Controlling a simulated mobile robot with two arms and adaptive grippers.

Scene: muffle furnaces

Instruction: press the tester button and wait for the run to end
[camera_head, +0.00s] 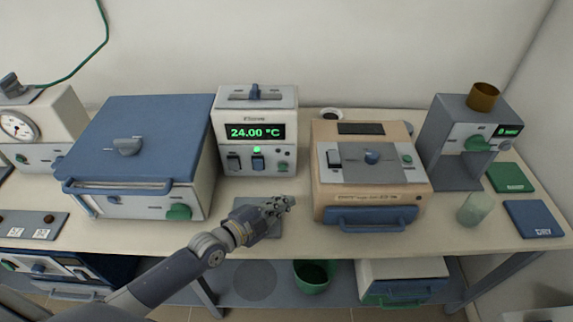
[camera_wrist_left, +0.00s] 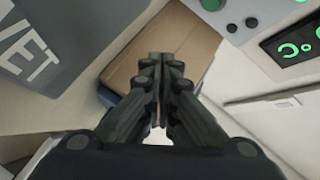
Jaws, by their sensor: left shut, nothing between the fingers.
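Several instruments stand on the bench, and I cannot read which one is labelled as the tester. The grey stand (camera_head: 455,140) at the right has a green-lit display, a green knob and a brown cup on top. My left gripper (camera_head: 285,204) is shut and empty, in front of the middle instrument and left of the tan one. Its closed fingers (camera_wrist_left: 161,60) show in the left wrist view. My right gripper is out of view.
A blue-lidded furnace (camera_head: 140,140) stands left of the gripper. A beaker (camera_head: 474,208), a green mat (camera_head: 510,177) and a blue mat (camera_head: 533,218) lie at the right. A green bin (camera_head: 314,276) sits on the lower shelf. The front bench strip is mostly clear.

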